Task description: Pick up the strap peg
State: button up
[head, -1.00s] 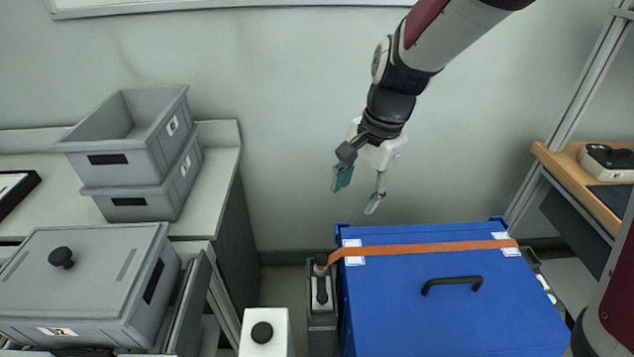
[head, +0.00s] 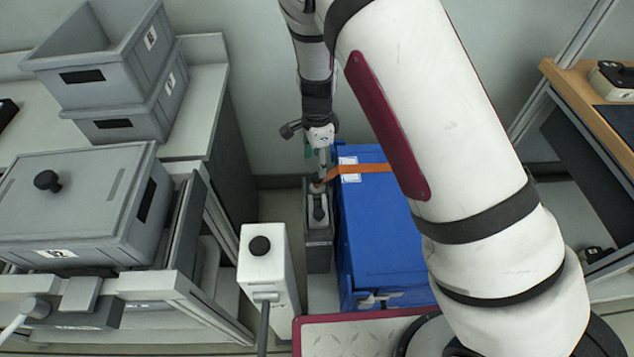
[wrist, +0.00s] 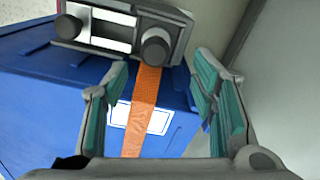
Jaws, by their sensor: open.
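The strap peg (wrist: 156,47) is a dark round knob on a grey unit, at the end of an orange strap (wrist: 146,100) in the wrist view. In the head view the peg (head: 317,186) is small, at the strap's left end beside the blue crate, partly hidden by my gripper. My gripper (wrist: 162,70) is open, its two teal-padded fingers on either side of the strap in the wrist view. The peg appears between and beyond the fingertips, with nothing held. In the head view my gripper (head: 318,160) is just above the peg; the exact gap cannot be told.
The grey unit (head: 319,235) has a second dark knob (wrist: 68,26). The blue crate (head: 375,240) stands close on the right, partly hidden by my arm. A white post (head: 268,275) with a black knob stands front left. Grey bins (head: 85,205) fill the left benches.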

aim_at(317, 182)
jog(key=shift+s+f, duration=0.15)
jog(key=shift+f, duration=1.7)
jog(key=shift+s+f, duration=0.1)
jog(key=shift+f, duration=1.75)
grip_shut()
